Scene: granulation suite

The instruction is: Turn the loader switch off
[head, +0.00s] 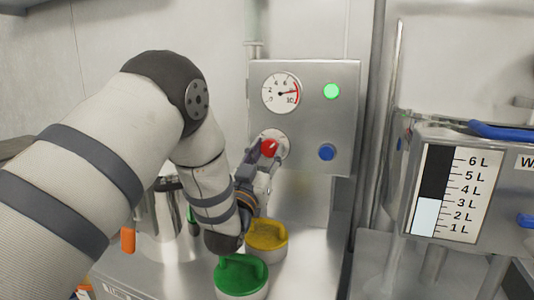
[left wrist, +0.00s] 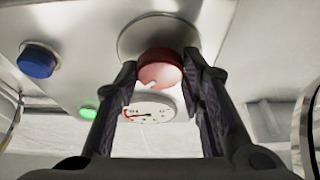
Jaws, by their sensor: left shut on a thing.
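A red rotary knob (head: 269,147) with a white mark, which looks like the loader switch, sits on a round plate on the steel control panel (head: 343,110). The knob also shows in the left wrist view (left wrist: 160,70), where its white mark is near the lower left edge. My left gripper (head: 262,160) reaches the knob from below. Its two fingers (left wrist: 160,82) are shut on the knob, one on each side. A green lamp (head: 331,91) on the panel is lit. My right gripper is in neither view.
A dial gauge (head: 282,93) is above the knob and a blue button (head: 327,152) to its right. Yellow (head: 266,235) and green (head: 241,273) lidded tubs stand below. A steel jug (head: 160,210) is behind my left arm. A level-scale unit (head: 450,195) stands at right.

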